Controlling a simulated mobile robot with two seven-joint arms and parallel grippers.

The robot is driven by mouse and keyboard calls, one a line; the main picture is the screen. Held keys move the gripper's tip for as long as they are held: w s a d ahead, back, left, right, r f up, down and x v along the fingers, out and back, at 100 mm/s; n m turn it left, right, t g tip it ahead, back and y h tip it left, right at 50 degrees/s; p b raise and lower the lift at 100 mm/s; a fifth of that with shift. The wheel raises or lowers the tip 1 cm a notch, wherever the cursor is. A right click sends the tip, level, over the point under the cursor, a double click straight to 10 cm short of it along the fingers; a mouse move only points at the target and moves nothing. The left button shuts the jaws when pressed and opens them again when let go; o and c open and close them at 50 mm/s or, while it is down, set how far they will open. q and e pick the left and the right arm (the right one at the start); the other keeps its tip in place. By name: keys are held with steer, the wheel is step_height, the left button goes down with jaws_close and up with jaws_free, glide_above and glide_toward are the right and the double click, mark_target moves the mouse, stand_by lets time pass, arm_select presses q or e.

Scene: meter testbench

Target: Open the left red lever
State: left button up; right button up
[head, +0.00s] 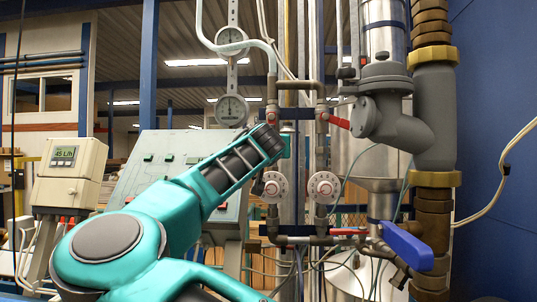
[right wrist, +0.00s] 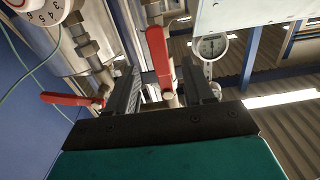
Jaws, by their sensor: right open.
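The left red lever (head: 271,115) shows as a small red bit on the left pipe, just above the end of my right arm, which hides most of it. In the right wrist view the red lever (right wrist: 158,50) lies between the two dark fingers of my right gripper (right wrist: 161,75). The gripper is open, with visible gaps beside the lever. The fingertips are hidden by the arm in the head view. The right red lever (head: 338,122) points sideways on the neighbouring pipe and also shows in the right wrist view (right wrist: 70,100). My left gripper is not in view.
Two white dials (head: 324,187) sit below the levers. A lower red lever (head: 348,231) and a large blue lever (head: 407,245) are at the lower right. Thick grey and brass piping (head: 433,110) stands right. A panel (head: 160,160) and a meter box (head: 70,175) are left.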

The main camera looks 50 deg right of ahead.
arm_select(q)
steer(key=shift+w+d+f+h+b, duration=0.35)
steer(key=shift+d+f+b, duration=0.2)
steer(key=shift+b, duration=0.55)
arm_select(e)
steer(key=shift+v, duration=2.3)
